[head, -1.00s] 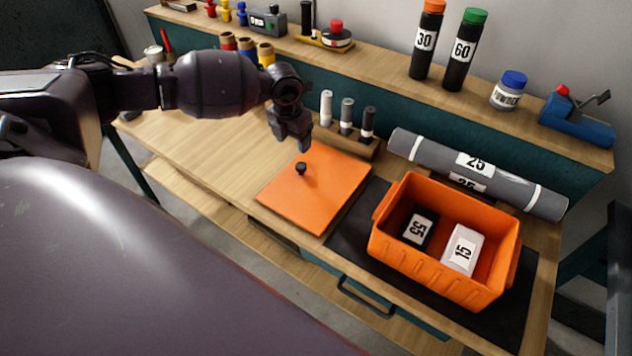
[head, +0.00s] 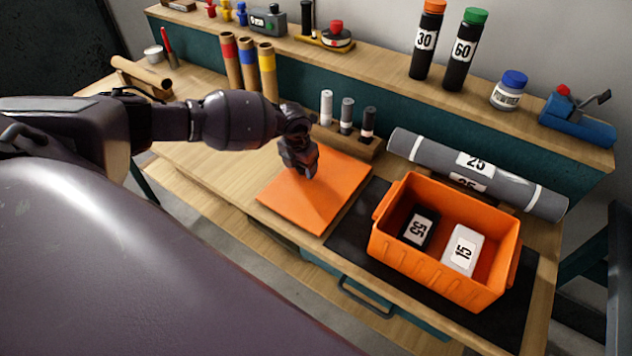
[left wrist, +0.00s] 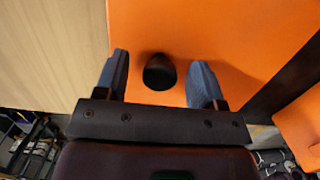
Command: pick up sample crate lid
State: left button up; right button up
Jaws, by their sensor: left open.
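The sample crate lid (head: 325,198) is a flat orange square lying on the wooden bench, left of the crate; it also fills much of the left wrist view (left wrist: 215,35). Its dark knob (left wrist: 159,72) shows in the left wrist view, between the fingers and a little ahead of them. In the head view the gripper hides the knob. My left gripper (head: 303,174) is over the lid, and its two fingers (left wrist: 159,82) are open on either side of the knob, with gaps. The open orange crate (head: 440,270) stands on a dark mat. My right gripper is not in view.
The crate holds a black box labelled 55 (head: 419,227) and a white box labelled 15 (head: 463,250). A grey roll (head: 480,172) lies behind it. A rack with three small cylinders (head: 347,117) stands behind the lid. The bench left of the lid is clear.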

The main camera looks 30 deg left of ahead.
pick_arm(q)
jog(key=shift+f, duration=0.3)
jog(key=shift+c, duration=0.3)
jog(key=c, duration=1)
jog(key=shift+r, duration=0.1)
